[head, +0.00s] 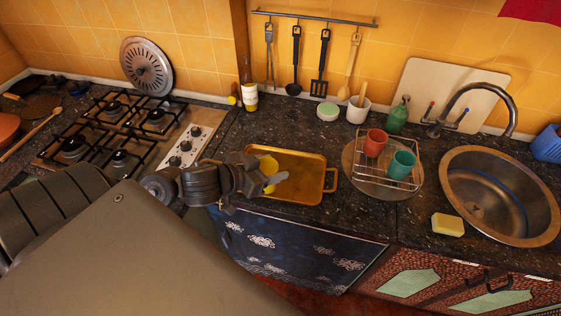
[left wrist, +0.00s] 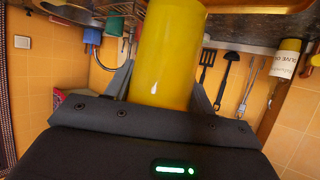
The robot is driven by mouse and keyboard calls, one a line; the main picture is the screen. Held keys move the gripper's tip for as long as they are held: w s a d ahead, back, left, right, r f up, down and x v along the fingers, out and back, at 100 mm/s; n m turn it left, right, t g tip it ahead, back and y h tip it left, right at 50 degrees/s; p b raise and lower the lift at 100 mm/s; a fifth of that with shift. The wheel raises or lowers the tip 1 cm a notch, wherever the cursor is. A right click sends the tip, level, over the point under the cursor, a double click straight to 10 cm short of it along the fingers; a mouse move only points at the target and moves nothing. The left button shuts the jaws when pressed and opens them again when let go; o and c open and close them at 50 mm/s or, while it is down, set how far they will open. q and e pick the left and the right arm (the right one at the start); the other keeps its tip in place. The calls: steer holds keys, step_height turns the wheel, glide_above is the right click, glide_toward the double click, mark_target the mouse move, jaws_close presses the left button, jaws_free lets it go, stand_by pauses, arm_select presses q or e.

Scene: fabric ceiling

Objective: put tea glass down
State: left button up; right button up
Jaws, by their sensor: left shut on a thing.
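The yellow tea glass (head: 267,164) is between the fingers of my left gripper (head: 277,179), over the left part of the golden tray (head: 308,193) in the head view. In the left wrist view the glass (left wrist: 168,52) fills the middle, with a dark finger of my left gripper (left wrist: 163,92) on each side of it. The gripper is shut on the glass. The gripper partly hides the glass in the head view, and I cannot tell whether its base touches the tray. My right gripper is not in view.
A wire rack (head: 390,181) with a red cup (head: 375,143) and a teal cup (head: 402,164) stands right of the tray. A sink (head: 545,205) and yellow sponge (head: 447,225) are further right. The stove (head: 185,145) is left. The tray's right part is bare.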

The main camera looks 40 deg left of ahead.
arm_select(q)
steer(key=a, duration=0.1)
steer(key=s+a, duration=0.1)
steer(key=a+n+y, duration=0.1)
steer(key=shift+s+a+r+p, duration=0.15)
steer(key=shift+s+r+p, duration=0.15)
steer(key=shift+r+p, duration=0.1)
steer(key=w+a+f+b, duration=0.3)
steer(key=w+b, duration=0.3)
steer(key=b, duration=0.3)
steer(key=w+a+f+b, duration=0.3)
steer(key=w+f+b, duration=0.2)
steer(key=b, duration=0.4)
steer(key=shift+w+a+f, duration=0.25)
steer(key=shift+w+f, duration=0.1)
steer(key=shift+f, duration=0.15)
steer(key=shift+w+a+f+b, duration=0.15)
steer(key=shift+f+b, duration=0.3)
steer(key=shift+f, duration=0.55)
steer(key=shift+w+a+f+b, duration=0.15)
steer(key=shift+f+b, duration=0.25)
steer(key=shift+f, duration=0.6)
steer(key=shift+d, duration=0.1)
